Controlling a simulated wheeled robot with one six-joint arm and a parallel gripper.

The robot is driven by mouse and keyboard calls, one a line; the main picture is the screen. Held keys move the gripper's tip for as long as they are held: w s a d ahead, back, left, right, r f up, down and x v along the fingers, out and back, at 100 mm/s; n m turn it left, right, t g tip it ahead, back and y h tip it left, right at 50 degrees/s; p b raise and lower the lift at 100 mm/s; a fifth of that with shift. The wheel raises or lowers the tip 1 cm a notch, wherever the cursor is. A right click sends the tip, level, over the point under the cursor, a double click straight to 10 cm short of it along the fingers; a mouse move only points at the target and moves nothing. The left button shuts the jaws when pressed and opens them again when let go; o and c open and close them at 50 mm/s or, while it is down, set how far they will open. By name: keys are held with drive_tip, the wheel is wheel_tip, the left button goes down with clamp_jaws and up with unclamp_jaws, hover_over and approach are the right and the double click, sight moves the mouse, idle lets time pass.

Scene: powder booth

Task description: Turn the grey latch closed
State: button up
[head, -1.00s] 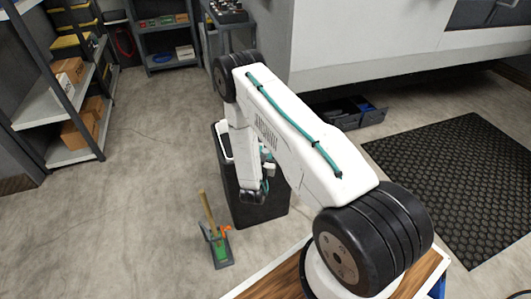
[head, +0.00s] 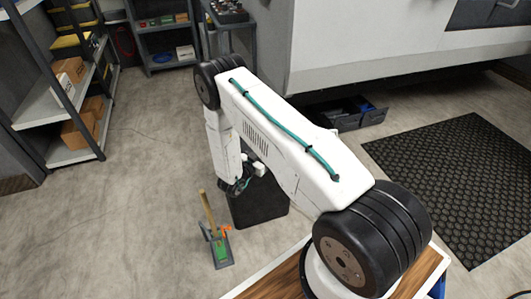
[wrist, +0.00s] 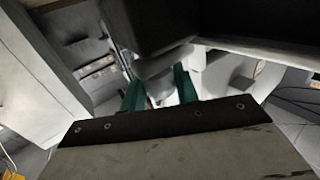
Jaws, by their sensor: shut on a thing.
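In the wrist view, the green fingertips of my gripper (wrist: 158,92) stand either side of a pale grey piece, and the jaws are shut on it. This piece seems to be the grey latch (wrist: 157,67), but its shape is only partly visible and its turn angle cannot be told. A dark block hangs just above it in the picture.
A green and grey floor stand with a wooden handle (head: 220,246) is left of the bin. Shelves with boxes (head: 78,135) line the left. A large white machine (head: 400,50) fills the back right, and a black mat (head: 450,180) lies right. Open floor is at left.

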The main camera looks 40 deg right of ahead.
drive_tip(key=o, duration=1)
drive_tip(key=shift+c, duration=0.2)
drive_tip(key=v, duration=0.7)
drive_tip(key=shift+a, duration=0.4)
drive_tip(key=shift+s, duration=0.15)
